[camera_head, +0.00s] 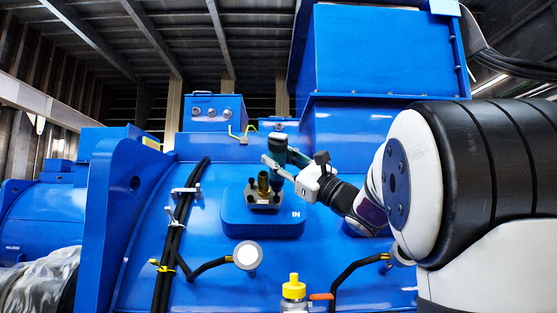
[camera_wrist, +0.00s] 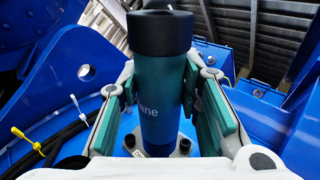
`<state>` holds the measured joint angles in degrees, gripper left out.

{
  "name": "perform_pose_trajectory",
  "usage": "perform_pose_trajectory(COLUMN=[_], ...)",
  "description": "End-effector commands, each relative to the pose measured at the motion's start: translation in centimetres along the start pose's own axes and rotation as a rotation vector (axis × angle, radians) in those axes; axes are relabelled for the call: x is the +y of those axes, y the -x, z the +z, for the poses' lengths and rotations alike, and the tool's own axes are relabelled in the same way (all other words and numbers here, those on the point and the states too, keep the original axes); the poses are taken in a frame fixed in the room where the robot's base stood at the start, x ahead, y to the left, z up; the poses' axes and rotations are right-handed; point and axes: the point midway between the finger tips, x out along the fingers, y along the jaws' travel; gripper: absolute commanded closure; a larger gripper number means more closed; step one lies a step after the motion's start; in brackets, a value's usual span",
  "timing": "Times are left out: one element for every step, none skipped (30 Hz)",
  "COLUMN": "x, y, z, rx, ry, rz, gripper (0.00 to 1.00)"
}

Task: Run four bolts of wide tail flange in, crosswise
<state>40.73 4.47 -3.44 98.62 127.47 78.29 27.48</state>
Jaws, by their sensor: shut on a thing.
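The flange (camera_head: 261,201) is a small metal plate on a raised blue pad marked "IN". A brass stub stands at its middle, with dark bolt heads around it; exact seating of each bolt is too small to tell. My gripper (camera_head: 275,166) is shut on a teal cylindrical driver (camera_head: 279,147) with a black top, held upright at the flange's back right. In the wrist view the driver (camera_wrist: 162,95) stands between both finger pads (camera_wrist: 165,88) and hides most of the flange (camera_wrist: 183,148). Whether the driver's lower end touches a bolt is hidden.
Black cables (camera_head: 175,240) run down the blue housing left of the pad. A round white-faced gauge (camera_head: 247,255) sits below it. A yellow-capped fitting (camera_head: 294,287) stands at the bottom. A blue box (camera_head: 213,113) with round fittings is behind.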

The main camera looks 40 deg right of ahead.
Motion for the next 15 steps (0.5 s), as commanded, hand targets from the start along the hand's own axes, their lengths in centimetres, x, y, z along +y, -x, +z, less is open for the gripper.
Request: perform_pose_trajectory(x=[0.0,0.0,0.0,0.0,0.0,0.0,0.0,0.0,0.0,0.0,0.0,0.0,-0.1,-0.1,-0.1], y=[0.0,0.0,0.0,0.0,0.0,0.0,0.0,0.0,0.0,0.0,0.0,0.0,0.0,0.0,0.0], z=[-0.2,-0.2,-0.3,-0.3,-0.4,-0.3,-0.3,-0.3,-0.2,-0.1,0.0,0.3,0.5,0.8,1.1], rx=[0.001,0.001,0.002,0.002,0.002,0.003,0.003,0.003,0.004,0.004,0.004,0.004,0.003,0.003,0.002], ry=[0.000,0.000,0.000,0.000,-0.001,-0.001,-0.001,-0.001,-0.001,-0.001,-0.001,-0.001,-0.001,-0.001,0.000], rz=[-0.001,-0.001,-0.001,-0.001,-0.001,-0.001,-0.001,-0.001,-0.001,-0.001,-0.001,-0.001,-0.001,-0.001,-0.001], gripper=[1.00,1.00,1.00,1.00,1.00,1.00,1.00,1.00,1.00,1.00,1.00,1.00,1.00,1.00,1.00])
